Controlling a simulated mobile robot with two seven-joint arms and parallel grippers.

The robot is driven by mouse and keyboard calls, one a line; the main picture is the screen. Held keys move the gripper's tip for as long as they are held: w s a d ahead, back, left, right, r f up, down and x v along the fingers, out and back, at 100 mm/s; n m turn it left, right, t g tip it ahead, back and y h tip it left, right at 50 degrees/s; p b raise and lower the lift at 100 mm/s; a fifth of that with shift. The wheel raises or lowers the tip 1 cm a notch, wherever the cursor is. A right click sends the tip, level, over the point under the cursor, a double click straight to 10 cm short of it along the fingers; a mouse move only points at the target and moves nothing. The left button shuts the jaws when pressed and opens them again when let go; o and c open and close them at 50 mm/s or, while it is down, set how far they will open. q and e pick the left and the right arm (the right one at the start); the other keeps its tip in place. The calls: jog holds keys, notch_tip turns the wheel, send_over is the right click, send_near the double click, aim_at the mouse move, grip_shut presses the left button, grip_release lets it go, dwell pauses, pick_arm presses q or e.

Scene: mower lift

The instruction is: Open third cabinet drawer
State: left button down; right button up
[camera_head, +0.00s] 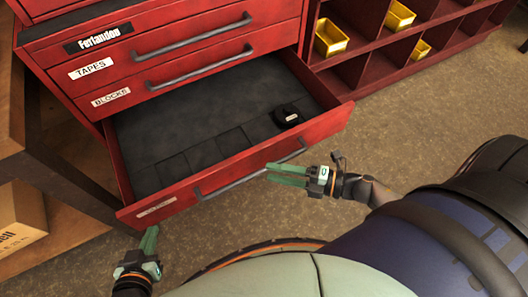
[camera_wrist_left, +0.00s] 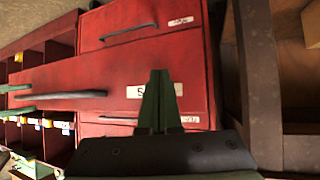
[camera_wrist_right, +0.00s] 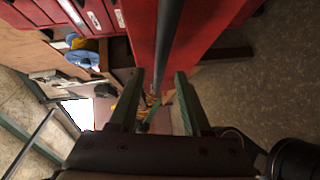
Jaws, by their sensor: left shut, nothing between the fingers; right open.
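The red cabinet (camera_head: 170,45) has drawers with dark bar handles. Its third drawer (camera_head: 335,122) stands pulled out, showing a dark divided inside with a small black object (camera_head: 287,115) in it. The drawer's handle (camera_head: 235,184) runs along its front. My right gripper (camera_head: 270,174) is at the right end of this handle; its fingers are open, and in the right wrist view (camera_wrist_right: 155,88) the bar passes just beyond the gap between them. My left gripper (camera_head: 152,232) is shut and empty, below the drawer's left front corner. The left wrist view shows its closed fingers (camera_wrist_left: 160,85) before red drawer fronts.
A red shelf rack with yellow bins (camera_head: 330,38) stands at the back right. A wooden bench (camera_head: 50,150) with a cardboard box (camera_head: 20,215) is at the left. Bare floor (camera_head: 400,120) lies right of the drawer.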

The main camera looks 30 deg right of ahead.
pick_arm(q)
jog(key=shift+s+d+f+g+p, duration=0.15)
jog(key=shift+s+f+g, duration=0.2)
jog(key=shift+s+f, duration=0.3)
jog(key=shift+s+d+f+g+p, duration=0.15)
jog(key=shift+s+f+g, duration=0.2)
jog(key=shift+s+f, duration=0.25)
pick_arm(e)
jog(key=v, duration=0.8)
pick_arm(q)
jog(key=shift+w+a+r, duration=0.1)
jog(key=shift+w+a, duration=0.05)
pick_arm(e)
jog(key=shift+d, duration=0.1)
